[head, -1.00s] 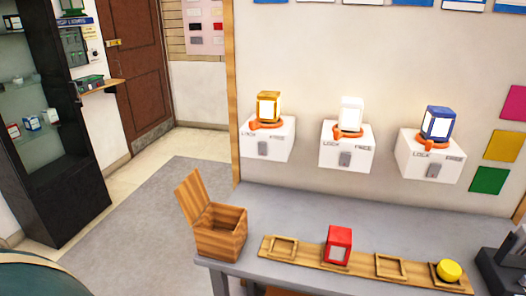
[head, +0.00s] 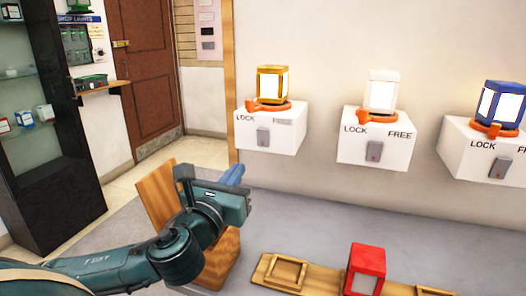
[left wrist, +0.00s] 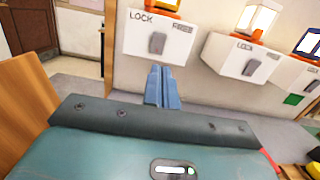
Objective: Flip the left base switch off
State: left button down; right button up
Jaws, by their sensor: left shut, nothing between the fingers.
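The left base is a white wall box (head: 270,130) with a grey switch (head: 263,138) on its front, LOCK and FREE lettering, and a lit gold lantern (head: 272,86) in an orange ring on top. In the left wrist view its switch (left wrist: 157,43) is just beyond my fingers. My left gripper (head: 234,174) is shut and empty, below and left of the box, apart from the switch in the head view. It also shows in the left wrist view (left wrist: 162,84), fingers together and pointing at the box. My right gripper is not in view.
Two more white boxes carry a white lantern (head: 381,90) and a blue lantern (head: 499,105). A wooden box (head: 158,197) with a raised lid stands behind my left arm. A red lantern (head: 366,269) sits on a wooden tray on the grey table (head: 330,215).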

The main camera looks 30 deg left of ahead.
aim_at(263, 134)
pick_arm(q)
jog(key=shift+s+r, duration=0.1)
jog(key=shift+s, duration=0.05)
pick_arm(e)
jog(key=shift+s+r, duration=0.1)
pick_arm(q)
jog(key=x, duration=1.4)
jog(key=shift+p, duration=0.35)
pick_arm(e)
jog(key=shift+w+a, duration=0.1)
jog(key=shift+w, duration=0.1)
pick_arm(q)
jog(key=shift+a+r+p, duration=0.1)
jog(key=shift+r+p, duration=0.2)
jog(key=shift+p, duration=0.75)
jog(key=shift+f, duration=0.3)
jog(key=shift+w, duration=0.25)
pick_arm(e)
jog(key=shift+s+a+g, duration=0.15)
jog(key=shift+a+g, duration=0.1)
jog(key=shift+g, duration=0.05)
